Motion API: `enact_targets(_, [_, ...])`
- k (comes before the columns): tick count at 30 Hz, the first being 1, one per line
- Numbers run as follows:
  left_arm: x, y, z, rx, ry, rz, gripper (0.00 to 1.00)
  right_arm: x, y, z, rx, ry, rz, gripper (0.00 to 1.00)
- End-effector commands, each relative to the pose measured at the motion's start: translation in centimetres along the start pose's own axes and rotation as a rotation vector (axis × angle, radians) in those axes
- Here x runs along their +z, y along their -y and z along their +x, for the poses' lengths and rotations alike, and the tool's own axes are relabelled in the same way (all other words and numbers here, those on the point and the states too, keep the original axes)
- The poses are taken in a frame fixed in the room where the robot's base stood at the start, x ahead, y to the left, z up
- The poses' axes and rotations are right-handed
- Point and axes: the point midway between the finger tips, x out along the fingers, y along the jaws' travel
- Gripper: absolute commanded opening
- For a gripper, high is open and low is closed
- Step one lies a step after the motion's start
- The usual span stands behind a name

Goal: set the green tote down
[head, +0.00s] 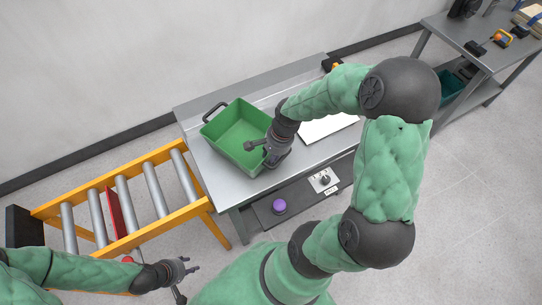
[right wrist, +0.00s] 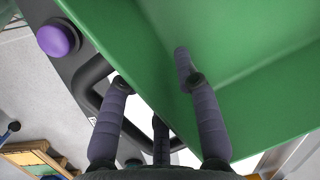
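The green tote (head: 232,128) is an open, empty box with a black handle at its far left end. It is over the grey metal table (head: 205,163) and looks level; its underside is hidden. My right gripper (head: 265,151) is at the tote's near right end. In the right wrist view, its fingers (right wrist: 160,85) are spread and nearly straight beside the green wall (right wrist: 245,70) and the black handle (right wrist: 90,85). I see no clear grip on the handle. My left gripper (head: 190,268) is open and empty, low at the left, away from the tote.
A yellow roller conveyor (head: 130,205) with a red plate stands left of the table. A white panel (head: 328,124) lies right of the tote. Below the table edge are a purple button (head: 279,205) and a control box (head: 323,181). Another bench (head: 480,55) stands at the upper right.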

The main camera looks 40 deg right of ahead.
Motion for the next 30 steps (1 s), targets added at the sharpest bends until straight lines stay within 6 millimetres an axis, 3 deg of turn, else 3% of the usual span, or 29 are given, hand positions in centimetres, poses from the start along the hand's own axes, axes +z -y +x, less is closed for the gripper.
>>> enact_targets(5, [0.0, -0.3, -1.0, 0.0, 0.0, 0.0, 0.4, 0.0, 0.1, -2.2, -0.003, -0.003, 0.0, 0.32])
enact_targets(18, [0.1, -1.4, -3.9, 0.0, 0.0, 0.0, 0.4, 0.0, 0.1, -10.4, -0.002, -0.002, 0.001, 0.32])
enact_targets(24, [0.2, -1.5, -4.3, 0.0, 0.0, 0.0, 0.4, 0.0, 0.1, -12.0, -0.001, -0.001, 0.001, 0.32])
enact_targets(30, [0.2, -1.5, -4.3, 0.0, 0.0, 0.0, 0.4, 0.0, 0.0, -12.2, 0.0, 0.0, 0.0, 0.32])
